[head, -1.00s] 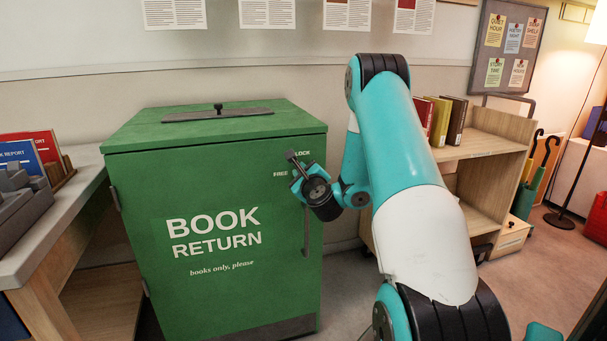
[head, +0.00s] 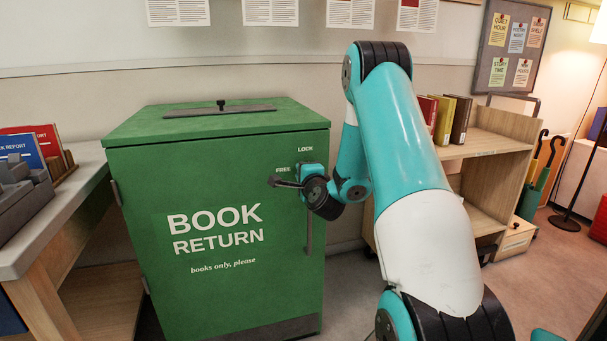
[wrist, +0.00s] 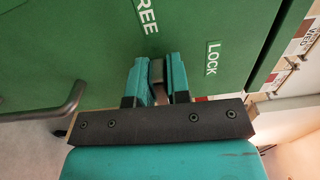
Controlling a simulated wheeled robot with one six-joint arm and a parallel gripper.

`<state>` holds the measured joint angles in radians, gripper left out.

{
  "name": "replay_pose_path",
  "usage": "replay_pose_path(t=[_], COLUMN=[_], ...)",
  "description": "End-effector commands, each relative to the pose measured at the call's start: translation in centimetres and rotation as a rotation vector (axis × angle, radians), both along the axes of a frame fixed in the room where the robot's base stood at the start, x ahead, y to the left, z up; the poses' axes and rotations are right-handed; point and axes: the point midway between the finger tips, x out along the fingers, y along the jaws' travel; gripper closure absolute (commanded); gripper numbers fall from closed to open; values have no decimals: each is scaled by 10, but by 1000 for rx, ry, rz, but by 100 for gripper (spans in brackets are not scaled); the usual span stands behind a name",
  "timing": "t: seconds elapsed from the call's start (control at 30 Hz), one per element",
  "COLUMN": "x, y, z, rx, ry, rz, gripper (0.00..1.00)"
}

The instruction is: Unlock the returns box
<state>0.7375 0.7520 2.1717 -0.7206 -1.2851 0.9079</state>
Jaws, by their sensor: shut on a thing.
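The green returns box (head: 160,165) stands at the centre-left of the head view. Its front door carries the labels LOCK (head: 305,149) and FREE (head: 283,170). My gripper (head: 304,170) is at the door's upper right, just beside these labels. In the wrist view its teal fingers (wrist: 157,82) are shut on a small dark latch knob (wrist: 157,70). The knob's grip runs up the picture, roughly toward the FREE side (wrist: 146,15); LOCK (wrist: 212,57) is to its right. My wrist and the fingers hide much of the knob.
A vertical door handle (head: 309,235) is below my gripper; it also shows in the wrist view (wrist: 70,100). A grey-topped desk (head: 60,205) stands at left. A wooden shelf (head: 490,145) with several books stands at right.

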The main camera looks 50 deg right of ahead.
Motion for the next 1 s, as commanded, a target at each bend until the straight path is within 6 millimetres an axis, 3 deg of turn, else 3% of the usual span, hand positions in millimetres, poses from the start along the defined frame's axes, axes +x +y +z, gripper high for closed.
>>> replay_pose_path(t=[0.63,0.67,0.77,1.0], x=[1,1,0,0], y=[1,1,1,0], z=[-1,-1,-1,-1], rx=[-46,-46,-45,-45], ry=[30,30,30,29], rz=[3,3,2,1], gripper=[100,81,58,57])
